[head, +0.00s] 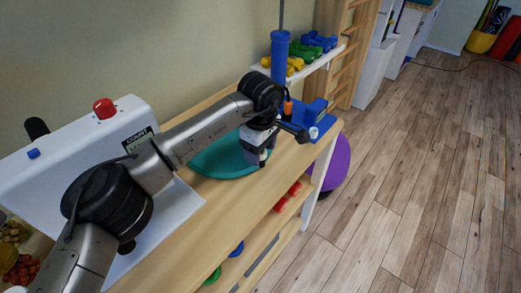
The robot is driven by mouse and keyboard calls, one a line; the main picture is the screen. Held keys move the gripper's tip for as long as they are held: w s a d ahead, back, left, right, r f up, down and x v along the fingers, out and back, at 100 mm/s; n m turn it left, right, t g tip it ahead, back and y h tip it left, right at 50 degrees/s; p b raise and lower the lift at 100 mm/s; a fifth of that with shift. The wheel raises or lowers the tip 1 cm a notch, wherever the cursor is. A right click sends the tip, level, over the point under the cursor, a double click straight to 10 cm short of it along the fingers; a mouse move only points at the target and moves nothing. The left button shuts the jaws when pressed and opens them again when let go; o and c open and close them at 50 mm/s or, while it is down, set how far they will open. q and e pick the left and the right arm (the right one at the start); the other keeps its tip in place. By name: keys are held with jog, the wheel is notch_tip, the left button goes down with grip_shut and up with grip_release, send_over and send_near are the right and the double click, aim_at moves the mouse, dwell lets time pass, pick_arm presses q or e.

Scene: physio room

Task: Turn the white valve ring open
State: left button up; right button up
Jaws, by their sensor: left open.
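A small white round part (313,132), possibly the valve ring, shows at the front of a blue pump-like device (280,55) near the far end of the wooden bench. The device has an upright blue cylinder, a thin rod on top and a blue base. My left gripper (284,146) is open and points down just left of the white part, over a teal disc. One dark finger reaches close to the white part; I cannot tell whether they touch. The gripper and wrist hide part of the device. My right gripper is not in view.
The teal disc (225,160) lies on the wooden bench (245,195). A white box with a red button (104,108) stands at the left. Coloured dumbbells (306,52) lie on a white rack behind. A purple ball (337,160) is beyond the bench; open floor lies right.

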pick_arm(q)
jog(key=shift+c, duration=0.2)
jog(key=c, duration=0.9)
jog(key=shift+o, duration=0.2)
jog(key=n+p, duration=0.1)
jog(key=p, duration=0.1)
jog(key=shift+r+p, duration=0.3)
jog(key=shift+p, duration=0.1)
jog(key=shift+f+n+p, duration=0.15)
jog(key=shift+n+p, duration=0.4)
jog(key=shift+n, duration=0.25)
jog(key=shift+f, duration=0.15)
jog(key=o, duration=0.9)
